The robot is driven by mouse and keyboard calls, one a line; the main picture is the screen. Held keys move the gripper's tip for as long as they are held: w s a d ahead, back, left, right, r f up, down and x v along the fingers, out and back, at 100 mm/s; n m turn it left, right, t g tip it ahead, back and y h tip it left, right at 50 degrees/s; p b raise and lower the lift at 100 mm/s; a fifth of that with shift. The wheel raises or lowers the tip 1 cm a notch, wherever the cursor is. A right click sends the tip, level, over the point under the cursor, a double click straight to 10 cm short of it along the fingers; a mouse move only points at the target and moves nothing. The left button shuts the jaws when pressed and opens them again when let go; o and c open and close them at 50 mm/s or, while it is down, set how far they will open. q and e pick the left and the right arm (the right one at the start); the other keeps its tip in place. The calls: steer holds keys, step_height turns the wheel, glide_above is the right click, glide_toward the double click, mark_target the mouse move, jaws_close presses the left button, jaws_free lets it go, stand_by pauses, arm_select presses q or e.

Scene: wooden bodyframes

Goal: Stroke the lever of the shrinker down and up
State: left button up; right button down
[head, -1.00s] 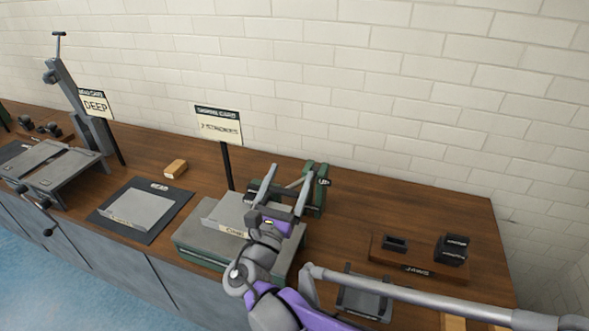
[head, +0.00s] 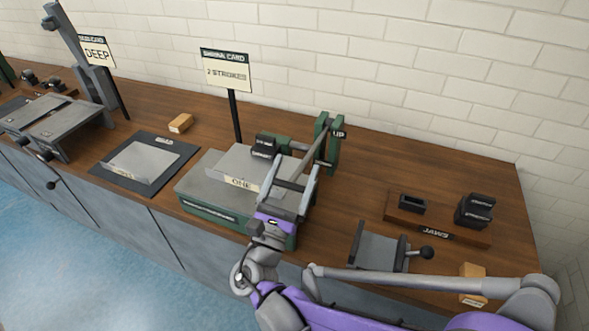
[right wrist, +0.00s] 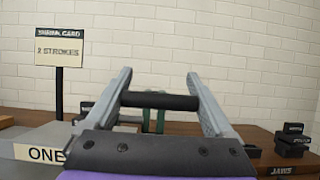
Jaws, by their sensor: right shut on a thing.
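The shrinker (head: 195,208) is a green machine on the bench with a grey top plate. A sheet labelled ONE lies on it, and dark jaws (head: 265,146) stand behind. A grey lever (head: 311,152) slants from a green bracket labelled UP (head: 333,155) toward my right gripper (head: 299,163). This gripper is shut on the lever's dark crosswise handle (head: 290,186). In the right wrist view, the handle (right wrist: 160,101) lies between the two grey fingers. Part of the shrinker's front is hidden by my right gripper. My left gripper is not in view.
A card (head: 226,70) on a post reads 2 STROKES. A wooden jaw tray (head: 405,220) with black blocks and a grey ball-handled device (head: 380,250) stand to the right. A dark mat (head: 181,150) with a grey sheet lies left. Bare bench lies behind the lever.

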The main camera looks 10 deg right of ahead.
jaws_free()
steer(key=shift+s+a, duration=0.1)
steer(key=shift+s+r, duration=0.1)
steer(key=shift+s+a+f, duration=0.15)
steer(key=shift+f, duration=0.05)
steer(key=b+v, duration=0.1)
steer(key=v, duration=0.9)
steer(key=shift+s, duration=0.2)
steer(key=shift+a, duration=0.1)
steer(key=shift+f, duration=0.1)
